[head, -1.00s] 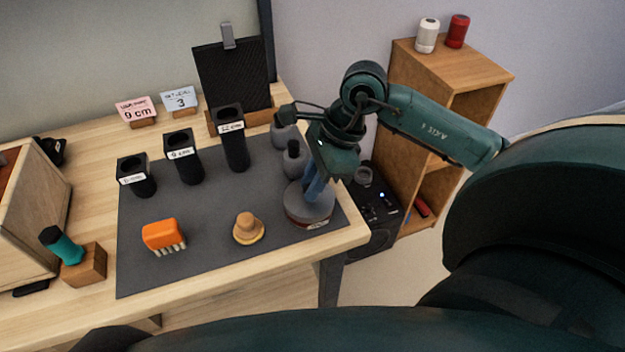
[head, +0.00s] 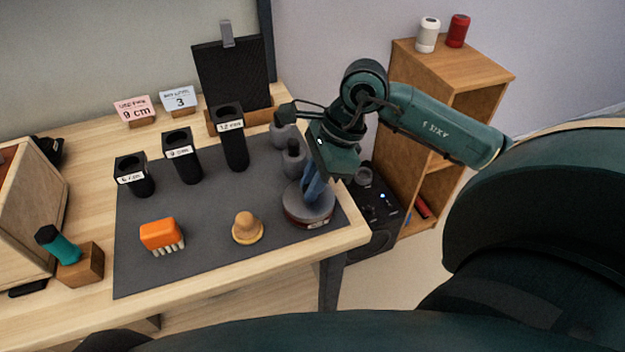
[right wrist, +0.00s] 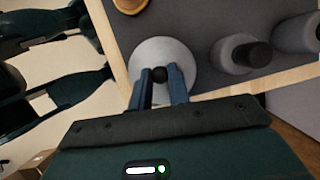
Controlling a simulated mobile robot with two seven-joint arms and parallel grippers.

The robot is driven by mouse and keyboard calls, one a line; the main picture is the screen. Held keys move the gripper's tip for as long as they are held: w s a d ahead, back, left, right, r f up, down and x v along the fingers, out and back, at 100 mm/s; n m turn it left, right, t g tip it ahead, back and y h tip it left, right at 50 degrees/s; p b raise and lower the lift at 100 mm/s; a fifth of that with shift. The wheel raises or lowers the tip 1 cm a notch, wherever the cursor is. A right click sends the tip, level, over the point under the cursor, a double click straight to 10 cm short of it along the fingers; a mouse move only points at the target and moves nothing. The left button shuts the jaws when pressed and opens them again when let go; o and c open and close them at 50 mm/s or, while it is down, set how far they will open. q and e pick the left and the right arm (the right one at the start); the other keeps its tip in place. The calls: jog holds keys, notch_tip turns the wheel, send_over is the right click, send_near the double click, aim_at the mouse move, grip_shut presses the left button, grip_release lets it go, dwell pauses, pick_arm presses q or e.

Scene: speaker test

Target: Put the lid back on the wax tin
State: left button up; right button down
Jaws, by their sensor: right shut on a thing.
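The wax tin (head: 309,221) is a low round tin with a dark reddish side and a pale label, near the right end of the dark mat. A grey round lid (head: 323,207) lies over its top and looks level; I cannot tell whether it is fully seated. My right gripper (head: 309,198) comes down over the lid with its blue fingers. In the right wrist view the fingers are shut on the black knob (right wrist: 160,74) in the middle of the pale lid (right wrist: 177,52). The lid hides the tin's opening. My left gripper is not in view.
Grey bottles with dark caps (head: 293,163) stand just behind the tin. A wooden-knobbed piece (head: 247,228) and an orange brush (head: 161,236) lie left on the mat (head: 200,265). Black tubes (head: 183,160) stand behind. The table's right edge is close to the tin.

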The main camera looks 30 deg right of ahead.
jog(key=shift+b, duration=0.3)
dwell(0.6)
dwell(0.4)
jog(key=c, duration=0.8)
grip_release()
jog(key=shift+o, duration=0.2)
jog(key=shift+r+p, duration=2.15)
jog(key=shift+r, duration=1.35)
jog(key=shift+c, duration=0.5)
grip_shut()
